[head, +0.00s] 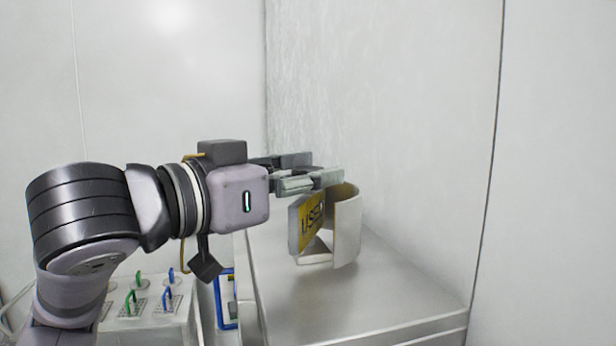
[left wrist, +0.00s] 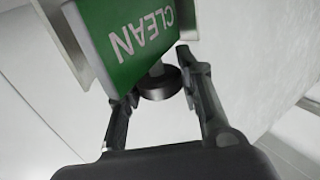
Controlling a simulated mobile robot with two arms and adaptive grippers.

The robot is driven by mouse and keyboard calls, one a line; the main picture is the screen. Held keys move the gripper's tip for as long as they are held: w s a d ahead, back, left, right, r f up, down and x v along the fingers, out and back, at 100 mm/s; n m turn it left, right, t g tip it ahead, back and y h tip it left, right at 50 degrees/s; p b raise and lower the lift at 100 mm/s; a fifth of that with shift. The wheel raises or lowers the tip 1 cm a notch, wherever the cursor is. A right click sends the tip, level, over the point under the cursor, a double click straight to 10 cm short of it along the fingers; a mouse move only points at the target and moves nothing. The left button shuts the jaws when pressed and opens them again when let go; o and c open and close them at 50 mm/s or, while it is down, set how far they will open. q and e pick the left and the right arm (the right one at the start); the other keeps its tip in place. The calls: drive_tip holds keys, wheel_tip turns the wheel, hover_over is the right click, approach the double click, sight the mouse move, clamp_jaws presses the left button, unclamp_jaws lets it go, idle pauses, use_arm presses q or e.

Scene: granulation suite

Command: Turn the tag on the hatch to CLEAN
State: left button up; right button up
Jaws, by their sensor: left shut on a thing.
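The tag shows a yellow face reading USED (head: 311,222) in the head view, beside a curved pale metal plate (head: 346,228). In the left wrist view a green face reading CLEAN (left wrist: 128,30) fills the upper middle, its letters tilted and inverted. A dark round knob (left wrist: 160,84) on a short stem sits under the green face. My left gripper (head: 325,168) is at the top of the tag; its fingers (left wrist: 158,82) are shut on the knob, one on each side. The knob is mostly hidden by the fingers in the head view. My right gripper is not in view.
The tag is over a brushed steel surface (head: 335,290) with its front edge at lower right. Pale walls (head: 370,110) rise behind and to the right. Low at left, a pale stand (head: 150,325) carries several green and blue handles, with a blue frame (head: 224,310) beside it.

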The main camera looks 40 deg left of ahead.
use_arm(q)
drive_tip(key=shift+n+y+b, duration=0.7)
drive_tip(key=shift+n+y, duration=1)
drive_tip(key=shift+y, duration=0.9)
drive_tip(key=shift+n+y, duration=0.3)
drive_tip(key=shift+y, duration=0.2)
drive_tip(key=o, duration=1.2)
drive_tip(key=shift+c, duration=0.2)
wheel_tip(320, 180, up, 10)
